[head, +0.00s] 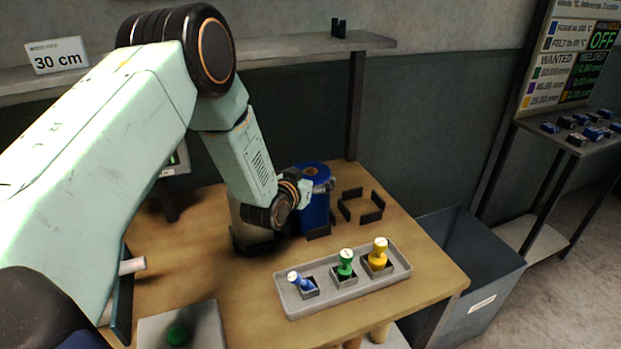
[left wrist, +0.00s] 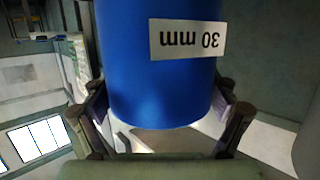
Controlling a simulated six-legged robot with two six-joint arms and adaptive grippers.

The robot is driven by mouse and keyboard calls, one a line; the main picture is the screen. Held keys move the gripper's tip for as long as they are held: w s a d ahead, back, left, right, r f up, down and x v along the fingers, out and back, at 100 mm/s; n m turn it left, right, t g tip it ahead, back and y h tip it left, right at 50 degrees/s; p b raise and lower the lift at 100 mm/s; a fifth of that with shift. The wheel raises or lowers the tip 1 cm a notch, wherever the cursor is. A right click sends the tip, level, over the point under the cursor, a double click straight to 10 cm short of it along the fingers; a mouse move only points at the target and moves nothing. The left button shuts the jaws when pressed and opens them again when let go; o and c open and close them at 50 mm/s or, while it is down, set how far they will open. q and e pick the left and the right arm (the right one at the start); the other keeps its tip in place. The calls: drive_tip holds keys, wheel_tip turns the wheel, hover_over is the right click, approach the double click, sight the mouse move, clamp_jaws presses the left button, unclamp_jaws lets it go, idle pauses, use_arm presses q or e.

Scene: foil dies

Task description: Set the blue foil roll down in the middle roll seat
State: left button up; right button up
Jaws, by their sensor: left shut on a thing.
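The blue foil roll (head: 316,209) is upright at the back of the wooden table, with an orange-brown core at its top. My left gripper (head: 318,187) is shut on it near its upper part. In the left wrist view the blue roll (left wrist: 160,85) sits between the two fingers, its "30 mm" label upside down. The middle roll seat (head: 318,233) shows only as a dark bracket at the roll's foot; the roll hides the rest. I cannot tell whether the roll rests on the table or hangs slightly above. My right gripper is not in view.
A pale roll (head: 245,231) stands to the left, partly behind my wrist. An empty seat of dark brackets (head: 361,206) lies to the right. In front, a grey tray (head: 345,299) holds blue, green and yellow handled dies. A dark bin (head: 470,252) stands right of the table.

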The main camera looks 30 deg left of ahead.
use_arm(q)
drive_tip(key=shift+d+r, duration=0.15)
drive_tip(key=o, duration=1.4)
drive_tip(key=shift+f, duration=0.2)
drive_tip(key=shift+o, duration=0.7)
drive_tip(key=shift+r, duration=0.25)
drive_tip(key=v, duration=1.2)
drive_tip(key=shift+f, duration=0.1)
